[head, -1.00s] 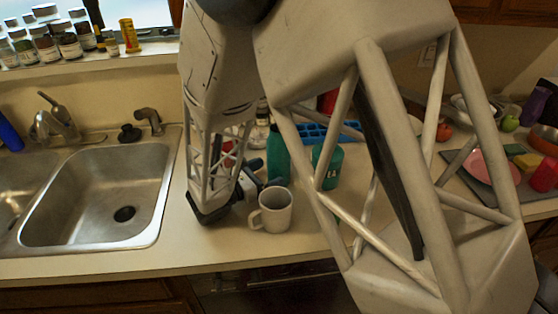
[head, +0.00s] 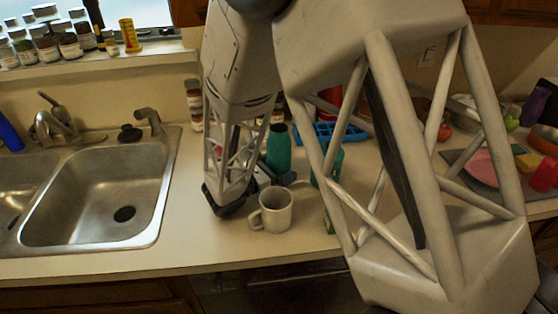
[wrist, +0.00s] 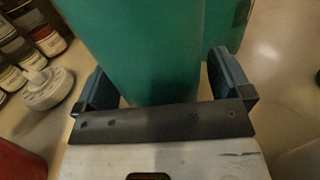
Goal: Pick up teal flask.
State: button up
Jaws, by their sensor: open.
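The teal flask (head: 279,150) stands upright on the counter behind the white mug, its lower part partly hidden by my gripper. In the wrist view the flask (wrist: 140,45) fills the upper middle, with its top out of frame. My gripper (wrist: 158,68) is open, with one blue finger on each side of the flask's lower body. A gap shows at the right finger; whether the left finger touches cannot be told. In the head view my gripper (head: 275,178) is low by the flask's base, mostly hidden by my arm.
A white mug (head: 272,210) stands just in front of my gripper. A second teal container (wrist: 228,22) is close behind right of the flask. Several jars (wrist: 25,55) stand to the left. A blue tray (head: 325,132) lies behind. The sink (head: 100,195) is at left.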

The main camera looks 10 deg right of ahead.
aim_at(270, 143)
jog(key=shift+c, duration=0.3)
jog(key=c, duration=1)
jog(key=shift+r, duration=0.1)
jog(key=shift+r, duration=4.9)
jog(key=shift+s, duration=0.1)
jog(key=shift+s+a+r, duration=0.3)
jog(key=shift+s+a, duration=0.45)
jog(key=shift+s, duration=1.4)
jog(key=shift+s+a+r, duration=0.25)
jog(key=shift+s+a, duration=0.45)
jog(key=shift+s, duration=1.45)
jog(key=shift+s+a+r, duration=0.3)
jog(key=shift+s+a, duration=0.45)
jog(key=shift+s, duration=1.4)
